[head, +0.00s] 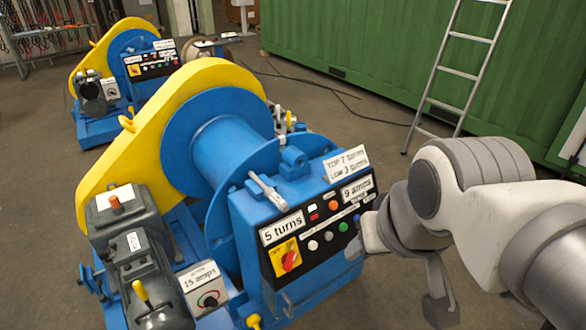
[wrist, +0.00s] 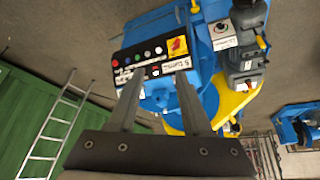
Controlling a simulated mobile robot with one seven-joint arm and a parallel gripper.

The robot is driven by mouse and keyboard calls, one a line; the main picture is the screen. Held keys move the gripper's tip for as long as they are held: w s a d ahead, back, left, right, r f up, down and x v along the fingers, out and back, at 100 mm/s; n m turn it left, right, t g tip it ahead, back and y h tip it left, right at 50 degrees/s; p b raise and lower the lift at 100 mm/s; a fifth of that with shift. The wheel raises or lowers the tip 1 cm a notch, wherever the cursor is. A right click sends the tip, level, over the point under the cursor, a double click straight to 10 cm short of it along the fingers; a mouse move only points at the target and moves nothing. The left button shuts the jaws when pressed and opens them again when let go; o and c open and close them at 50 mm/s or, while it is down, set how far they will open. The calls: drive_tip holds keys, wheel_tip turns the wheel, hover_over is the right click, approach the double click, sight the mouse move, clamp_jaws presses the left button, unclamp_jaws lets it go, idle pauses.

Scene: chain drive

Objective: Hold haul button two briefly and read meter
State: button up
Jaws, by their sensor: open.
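The near blue winch has a black control panel (head: 318,228) with a row of white, grey, green and blue buttons (head: 328,236). The same button row shows upside down in the wrist view (wrist: 147,53). The button labels are too small to read. Plates on the panel read "5 turns" (head: 282,228) and "9 amps" (head: 357,189). A separate box with a dial (head: 208,298) reads "15 amps". My gripper (wrist: 160,75) is open and empty, its fingers pointing towards the panel. In the head view it is at the panel's right end, mostly hidden by my wrist.
A red-and-yellow rotary switch (head: 288,258) is at the panel's left end. A metal lever (head: 268,190) lies on top of the winch housing. A second winch (head: 120,70) stands behind. A ladder (head: 455,75) leans on a green container (head: 360,40). Open floor lies between.

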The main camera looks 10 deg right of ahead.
clamp_jaws()
idle(1.5)
